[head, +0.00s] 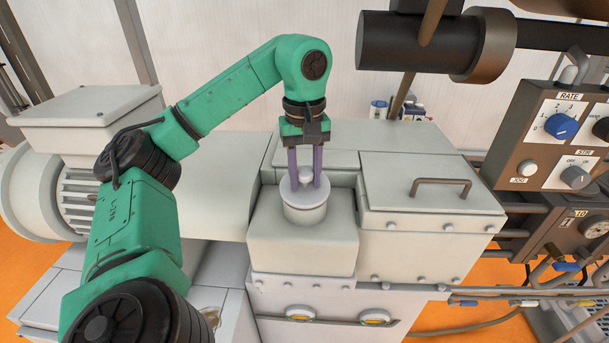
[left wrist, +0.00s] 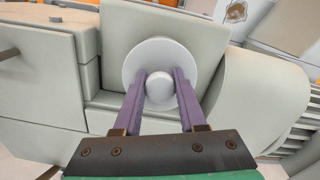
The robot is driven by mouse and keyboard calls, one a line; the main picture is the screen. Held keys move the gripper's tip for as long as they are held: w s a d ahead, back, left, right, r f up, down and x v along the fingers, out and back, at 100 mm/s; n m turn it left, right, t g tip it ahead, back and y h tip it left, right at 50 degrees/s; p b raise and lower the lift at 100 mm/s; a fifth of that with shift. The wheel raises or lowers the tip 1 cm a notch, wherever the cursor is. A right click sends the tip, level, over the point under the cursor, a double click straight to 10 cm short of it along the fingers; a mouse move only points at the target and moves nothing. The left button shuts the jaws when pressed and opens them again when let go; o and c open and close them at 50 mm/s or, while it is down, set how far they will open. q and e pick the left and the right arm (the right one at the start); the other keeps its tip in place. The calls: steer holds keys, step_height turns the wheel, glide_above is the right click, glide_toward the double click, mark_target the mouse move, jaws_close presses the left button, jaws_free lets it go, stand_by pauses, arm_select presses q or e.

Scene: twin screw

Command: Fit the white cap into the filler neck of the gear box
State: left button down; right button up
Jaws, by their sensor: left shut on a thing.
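The white cap (head: 305,187) has a round flange and a ball-shaped knob, and it sits at the top of the filler neck (head: 304,211) of the gear box (head: 302,247). My left gripper (head: 305,182) points down with its purple fingers shut on the knob. In the left wrist view the fingers (left wrist: 159,82) stand on both sides of the knob, with the cap's flange (left wrist: 158,55) behind it. The cap looks roughly level and centred over the neck. I cannot tell how deep it sits. My right gripper is not in view.
A lidded box with a handle (head: 440,185) stands right of the neck. A motor housing (head: 85,200) is on the left. A dark horizontal cylinder (head: 415,42) hangs at the upper right. A control panel (head: 565,130) with knobs is at the far right.

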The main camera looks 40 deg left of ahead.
arm_select(q)
steer(key=c, duration=0.5)
jaws_free()
steer(key=shift+s+a+f, duration=0.1)
steer(key=shift+s+f, duration=0.05)
steer(key=shift+f, duration=0.35)
steer(key=shift+o, duration=0.5)
steer(key=shift+s+a+r, duration=0.1)
steer(key=shift+s, duration=0.1)
steer(key=shift+w, duration=0.15)
